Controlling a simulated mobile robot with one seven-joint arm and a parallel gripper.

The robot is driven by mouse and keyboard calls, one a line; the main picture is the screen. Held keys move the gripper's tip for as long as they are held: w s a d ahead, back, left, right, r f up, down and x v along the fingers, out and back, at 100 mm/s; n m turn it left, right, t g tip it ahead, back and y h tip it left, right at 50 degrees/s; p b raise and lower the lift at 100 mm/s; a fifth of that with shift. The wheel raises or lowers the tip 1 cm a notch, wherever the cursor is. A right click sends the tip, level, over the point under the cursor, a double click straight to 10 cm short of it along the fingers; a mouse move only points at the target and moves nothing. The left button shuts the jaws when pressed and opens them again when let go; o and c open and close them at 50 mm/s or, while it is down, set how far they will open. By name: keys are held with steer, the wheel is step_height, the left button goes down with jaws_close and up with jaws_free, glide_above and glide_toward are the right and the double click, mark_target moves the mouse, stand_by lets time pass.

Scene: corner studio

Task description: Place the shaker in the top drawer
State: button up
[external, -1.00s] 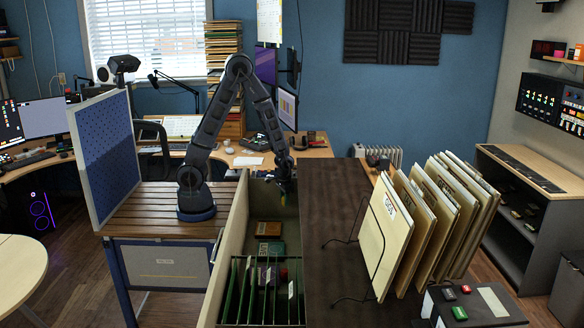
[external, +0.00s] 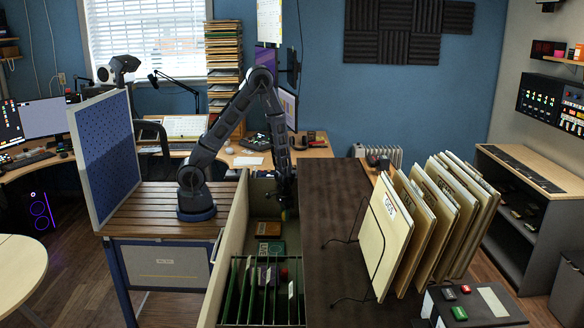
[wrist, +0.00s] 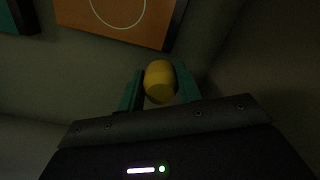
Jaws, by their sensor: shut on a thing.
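The shaker is a small yellow rounded thing (wrist: 159,82) between the two green fingers of my gripper (wrist: 160,90) in the wrist view. My gripper is shut on it. In the external view my gripper (external: 286,212) points down inside the far part of the open, long drawer (external: 233,225). There the shaker shows only as a tiny yellowish spot at the fingertips. The drawer floor lies below the shaker. I cannot tell whether they touch.
Flat boxes, one orange (wrist: 120,20), lie on the drawer floor beyond the fingers in the wrist view. Green dividers (external: 265,290) fill the drawer's near end. A dark brown top (external: 335,250) with a rack of upright folders (external: 430,220) borders the drawer's right side.

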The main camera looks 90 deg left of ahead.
steer(key=shift+f, duration=1.4)
steer(key=shift+f, duration=0.15)
steer(key=o, duration=1)
steer(key=shift+o, duration=0.2)
step_height(320, 180, up, 13)
steer(key=shift+f, duration=0.1)
steer(key=s+d+r+m+t, duration=0.1)
steer(key=s+d+r, duration=0.2)
steer(key=r, duration=0.8)
steer(key=s+d+r+m+t, duration=0.1)
steer(key=s+d+r+m, duration=0.15)
steer(key=r, duration=0.75)
steer(key=s+d+r+m+t, duration=0.2)
steer(key=s+d+r, duration=0.1)
steer(key=s+r, duration=1)
steer(key=shift+s+r+t, duration=0.15)
steer(key=shift+s+t, duration=0.15)
steer(key=shift+s, duration=0.15)
